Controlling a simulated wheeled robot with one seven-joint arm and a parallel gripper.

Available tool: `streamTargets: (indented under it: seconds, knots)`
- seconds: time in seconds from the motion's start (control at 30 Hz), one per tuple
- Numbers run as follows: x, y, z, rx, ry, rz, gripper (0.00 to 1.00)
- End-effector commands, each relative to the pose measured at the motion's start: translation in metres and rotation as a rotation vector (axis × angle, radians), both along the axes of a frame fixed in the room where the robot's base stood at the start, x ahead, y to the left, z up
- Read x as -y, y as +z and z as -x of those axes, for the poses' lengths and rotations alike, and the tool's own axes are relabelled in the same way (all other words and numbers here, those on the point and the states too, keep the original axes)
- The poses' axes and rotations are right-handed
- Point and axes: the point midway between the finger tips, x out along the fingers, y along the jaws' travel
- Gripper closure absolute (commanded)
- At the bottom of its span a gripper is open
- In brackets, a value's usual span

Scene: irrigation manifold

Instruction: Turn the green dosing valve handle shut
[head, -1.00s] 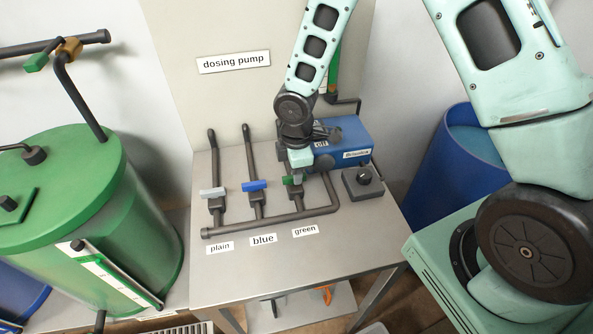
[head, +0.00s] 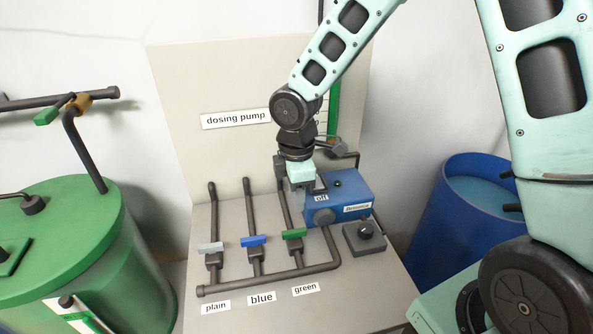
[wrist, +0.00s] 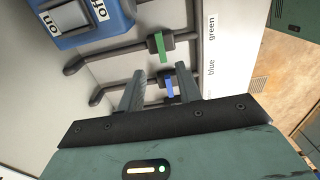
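The green dosing valve handle (head: 293,234) is a short flat bar lying across its dark pipe, above the "green" label. In the wrist view the green handle (wrist: 160,47) also lies across its pipe, beyond the fingertips. My gripper (head: 302,188) is above and behind the handle, near the blue pump, and apart from the handle. In the wrist view my gripper (wrist: 160,80) has its two fingers spread with nothing between them touching.
A blue handle (head: 254,241) and a grey handle (head: 211,248) stand to the left, both across their pipes. The blue pump box (head: 345,197) marked "off" is close to my gripper. A dark knob box (head: 365,237) sits at right. The bench front is clear.

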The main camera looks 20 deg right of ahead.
Motion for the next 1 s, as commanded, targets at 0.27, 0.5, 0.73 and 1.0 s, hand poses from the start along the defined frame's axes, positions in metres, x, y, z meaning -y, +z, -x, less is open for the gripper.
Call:
streamTargets:
  seconds: [0.27,0.5,0.73,1.0]
  knots:
    - [0.000,0.051,-0.001,0.004,-0.001,0.000,0.65]
    - [0.000,0.065,0.000,0.000,0.001,0.000,0.65]
    - [0.000,0.065,0.000,-0.001,0.001,0.000,0.65]
    - [-0.003,0.065,0.004,0.000,-0.005,0.001,0.65]
